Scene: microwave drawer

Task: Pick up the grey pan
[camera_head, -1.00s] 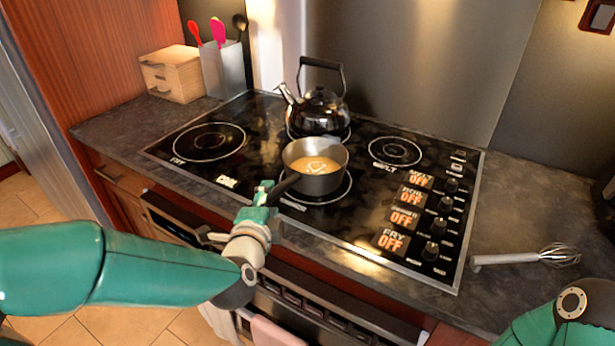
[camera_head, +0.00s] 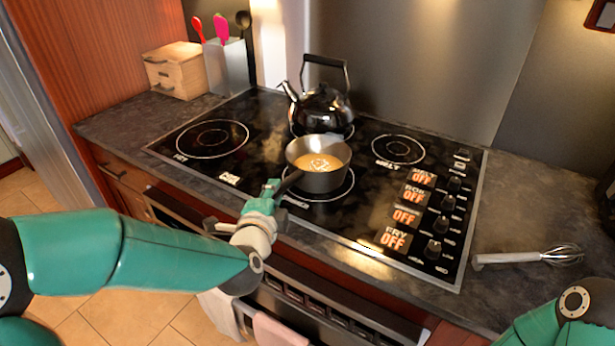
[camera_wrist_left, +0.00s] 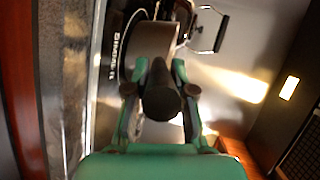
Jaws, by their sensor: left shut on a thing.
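The grey pan (camera_head: 319,181) holds a yellowish-brown content and is over the front middle burner of the black cooktop. I cannot tell whether its base touches the glass. Its dark handle points toward the front left. My left gripper (camera_head: 271,192) is shut on the handle. In the left wrist view, the handle end (camera_wrist_left: 161,101) is between the two green fingers of my left gripper (camera_wrist_left: 160,80), and the pan body (camera_wrist_left: 154,42) is beyond it. The right gripper does not show; only a green part of my right arm is at the lower right.
A black kettle (camera_head: 321,108) stands on the burner behind the pan. A whisk (camera_head: 530,257) lies on the right counter. A wooden box (camera_head: 176,70) and a utensil holder (camera_head: 226,67) stand at the back left. The front right cooktop has knobs and OFF labels.

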